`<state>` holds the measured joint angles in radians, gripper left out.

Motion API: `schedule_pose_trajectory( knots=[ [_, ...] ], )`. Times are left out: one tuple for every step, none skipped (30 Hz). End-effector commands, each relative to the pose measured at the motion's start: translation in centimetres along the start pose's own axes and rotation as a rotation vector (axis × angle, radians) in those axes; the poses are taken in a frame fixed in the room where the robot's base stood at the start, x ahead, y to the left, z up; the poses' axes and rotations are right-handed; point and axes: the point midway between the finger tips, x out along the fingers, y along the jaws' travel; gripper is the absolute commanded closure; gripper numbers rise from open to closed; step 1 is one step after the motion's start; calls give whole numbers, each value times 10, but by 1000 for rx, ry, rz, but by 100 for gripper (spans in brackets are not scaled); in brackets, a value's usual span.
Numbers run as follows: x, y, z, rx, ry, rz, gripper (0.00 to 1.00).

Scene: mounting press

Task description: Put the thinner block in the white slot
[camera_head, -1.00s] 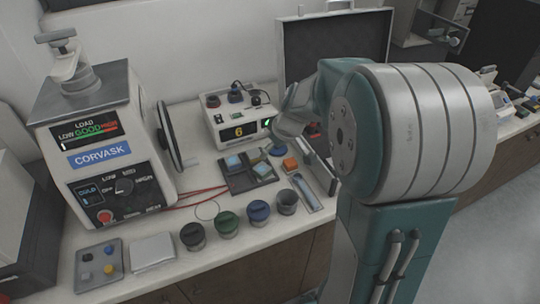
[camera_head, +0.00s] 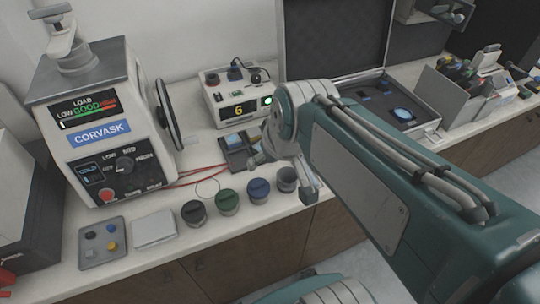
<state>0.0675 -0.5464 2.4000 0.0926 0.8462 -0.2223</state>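My arm reaches in from the right and its wrist end covers most of the block area. My gripper (camera_head: 262,158) is low over the right part of the dark sorting tray (camera_head: 228,142), largely hidden by my own arm. I cannot tell whether it is open or shut, or whether it holds anything. Only the left part of the tray shows, with a pale blue piece (camera_head: 233,140) in it. I cannot make out which block is thinner. The white slot cannot be picked out in this view.
The CORVASK press (camera_head: 100,130) stands at left. A white box with a lit "6" (camera_head: 238,108) is behind the tray. Several round pots, including a green one (camera_head: 228,201), line the front. An open case (camera_head: 400,110) lies behind my arm. A grey plate (camera_head: 103,243) is front left.

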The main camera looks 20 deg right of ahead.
Motion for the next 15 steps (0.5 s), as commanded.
schedule_pose_trajectory(
  knots=[
    [-7,-4,9,13,12,7,3],
    [-10,-5,14,24,16,12,3],
    [-13,-7,20,38,22,19,3],
    [-16,-8,24,49,27,23,3],
    [-18,-9,28,58,30,27,3],
    [-20,-10,33,69,33,31,3],
    [-21,-10,36,77,36,34,3],
    [-22,-11,38,83,38,36,3],
    [-23,-11,41,90,41,39,3],
    [-24,-11,42,93,42,41,3],
    [-24,-11,43,96,42,42,3],
    [-24,-11,44,99,42,43,3],
    [-24,-11,44,100,42,43,3],
    [-24,-11,44,101,42,43,3],
    [-24,-11,44,101,42,43,3]
  ],
)
